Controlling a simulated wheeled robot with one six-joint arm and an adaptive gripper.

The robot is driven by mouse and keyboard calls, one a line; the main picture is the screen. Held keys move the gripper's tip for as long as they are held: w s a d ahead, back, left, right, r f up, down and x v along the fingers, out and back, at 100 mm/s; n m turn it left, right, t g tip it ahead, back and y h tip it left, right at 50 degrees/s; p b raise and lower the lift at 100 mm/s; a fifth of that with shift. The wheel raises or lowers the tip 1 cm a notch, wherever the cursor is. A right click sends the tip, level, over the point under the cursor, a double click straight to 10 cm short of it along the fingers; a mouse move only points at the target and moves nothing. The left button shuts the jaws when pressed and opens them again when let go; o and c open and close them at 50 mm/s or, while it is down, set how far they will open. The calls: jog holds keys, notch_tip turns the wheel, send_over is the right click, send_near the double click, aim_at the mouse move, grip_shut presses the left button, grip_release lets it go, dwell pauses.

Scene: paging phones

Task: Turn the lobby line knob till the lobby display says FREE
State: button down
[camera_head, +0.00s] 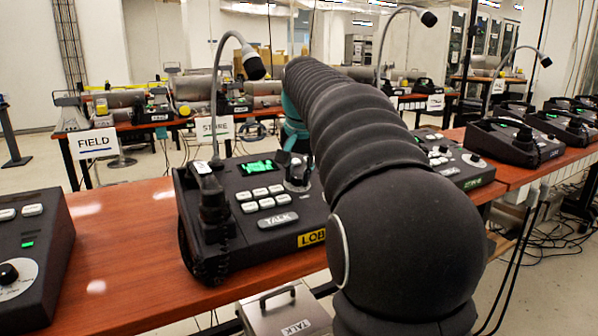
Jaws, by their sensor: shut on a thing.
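The lobby phone (235,235) stands on the red-brown table, with a yellow label (311,238) whose visible letters are LOB; my arm hides the rest. Its small green display (259,167) is lit, but its writing is too small to read. The lobby line knob (297,184) is at the right of the display, on a dark round base. My gripper (297,167) points down over it, shut on the knob. My arm partly hides the fingers and the phone's right side.
A gooseneck microphone (250,62) rises from the phone's left side, near my arm. White buttons and a TALK bar (278,221) lie below the display. Another phone (25,255) is at far left, and one (455,162) to the right. Bare table (125,225) lies left.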

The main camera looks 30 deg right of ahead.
jog(key=c, duration=0.9)
grip_release()
jog(key=shift+r, duration=0.1)
jog(key=v, duration=1.1)
jog(key=shift+s+r, duration=0.15)
jog(key=shift+r, duration=0.25)
jog(key=shift+a, duration=0.15)
jog(key=s+a+f+n+t, duration=0.1)
jog(key=s+a+f+n, duration=0.3)
jog(key=s+a+f, duration=0.3)
jog(key=s+a+f+n+y, duration=0.1)
jog(key=s+a+f+n, duration=0.4)
jog(key=s+f, duration=1.2)
notch_tip(320, 180, down, 5)
jog(key=a, duration=0.2)
jog(key=shift+a+f+t, duration=0.2)
jog(key=shift+a+t, duration=0.15)
jog(key=shift+t, duration=0.05)
